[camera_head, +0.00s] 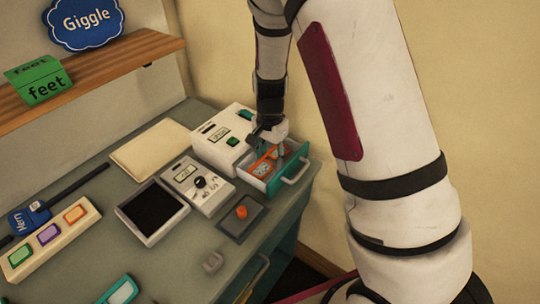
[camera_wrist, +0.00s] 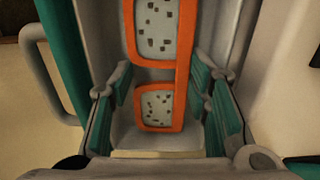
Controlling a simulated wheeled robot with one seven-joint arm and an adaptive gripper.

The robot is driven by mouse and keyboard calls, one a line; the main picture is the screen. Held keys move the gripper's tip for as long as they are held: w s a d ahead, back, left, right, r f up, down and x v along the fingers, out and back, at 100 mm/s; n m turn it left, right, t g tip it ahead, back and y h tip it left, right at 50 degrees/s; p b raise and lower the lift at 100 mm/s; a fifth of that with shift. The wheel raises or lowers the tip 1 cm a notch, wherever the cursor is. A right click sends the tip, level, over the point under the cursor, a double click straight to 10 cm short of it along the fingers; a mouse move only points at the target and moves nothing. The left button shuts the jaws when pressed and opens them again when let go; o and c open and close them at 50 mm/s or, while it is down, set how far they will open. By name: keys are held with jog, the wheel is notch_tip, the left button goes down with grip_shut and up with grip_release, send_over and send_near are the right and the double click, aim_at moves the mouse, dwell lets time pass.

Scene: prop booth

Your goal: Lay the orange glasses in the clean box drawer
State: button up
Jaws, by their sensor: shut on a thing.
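The orange glasses (camera_head: 262,168) show at the open drawer in the head view, partly covered by my gripper. In the wrist view the glasses (camera_wrist: 154,127) have orange rims and speckled pale lenses, and lie lengthwise between the teal finger pads. My gripper (camera_head: 273,150) points down into the drawer and is shut on the glasses; its fingers (camera_wrist: 160,85) flank them in the wrist view. The drawer (camera_head: 290,170), with a teal front and pale handle, is pulled out of a white box (camera_head: 222,135) with a green button. Whether the glasses touch the drawer floor I cannot tell.
A white device with a black knob (camera_head: 199,184), a black-topped tray (camera_head: 152,210) and a dark box with an orange knob (camera_head: 241,213) stand close by. A cream folder (camera_head: 150,148) lies behind. A panel of coloured buttons (camera_head: 50,238) is at left. The wall is close behind the drawer.

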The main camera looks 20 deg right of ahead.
jog(key=o, duration=1.2)
jog(key=shift+o, duration=0.7)
jog(key=shift+r+p, duration=0.35)
jog(key=shift+r, duration=0.35)
jog(key=shift+r+p, duration=1.45)
jog(key=shift+r, duration=1.9)
